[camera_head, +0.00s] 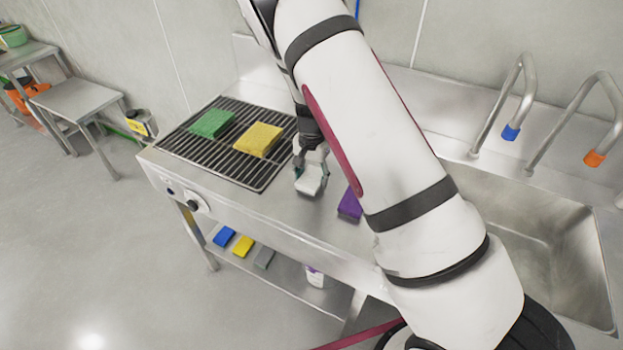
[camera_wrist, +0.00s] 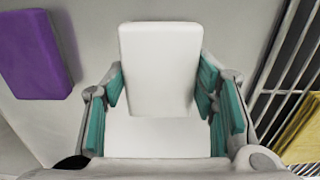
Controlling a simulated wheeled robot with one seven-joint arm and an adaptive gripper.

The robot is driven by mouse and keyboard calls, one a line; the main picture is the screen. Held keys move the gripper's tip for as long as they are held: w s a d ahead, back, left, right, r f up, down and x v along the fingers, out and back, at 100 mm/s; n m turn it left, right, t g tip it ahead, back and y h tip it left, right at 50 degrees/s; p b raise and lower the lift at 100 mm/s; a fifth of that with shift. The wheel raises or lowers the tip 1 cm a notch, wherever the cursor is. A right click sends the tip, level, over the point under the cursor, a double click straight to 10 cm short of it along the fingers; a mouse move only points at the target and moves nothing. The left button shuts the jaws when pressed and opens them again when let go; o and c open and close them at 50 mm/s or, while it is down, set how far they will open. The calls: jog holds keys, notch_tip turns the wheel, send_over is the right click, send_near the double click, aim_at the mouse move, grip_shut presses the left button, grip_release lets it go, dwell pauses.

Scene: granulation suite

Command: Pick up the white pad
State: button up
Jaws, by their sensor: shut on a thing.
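The white pad (camera_wrist: 160,70) is between the two teal-lined fingers of my gripper (camera_wrist: 164,100) in the wrist view. The fingers are shut on its sides. In the head view the pad (camera_head: 311,181) shows at the end of my gripper (camera_head: 310,168), over the steel counter between the grill rack and the purple pad. I cannot tell whether the pad touches the counter. My arm hides part of the counter behind it.
A purple pad (camera_head: 350,205) lies right of the white one. Green (camera_head: 212,123) and yellow (camera_head: 259,139) pads lie on the black grill rack (camera_head: 187,147). A sink (camera_head: 545,255) with two taps is at the right. A lower shelf (camera_head: 290,284) holds smaller coloured pads and a bottle.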

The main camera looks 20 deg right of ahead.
jog(key=r, duration=0.1)
jog(key=s+r, duration=0.1)
jog(key=shift+s+d+r, duration=0.1)
jog(key=shift+r, duration=0.2)
jog(key=s+d, duration=0.1)
jog(key=s, duration=0.3)
jog(key=s+d+r, duration=0.1)
jog(key=s, duration=0.4)
jog(key=s+d+b, duration=0.1)
jog(key=s, duration=0.4)
jog(key=shift+s+r, duration=0.15)
jog(key=shift+s, duration=0.1)
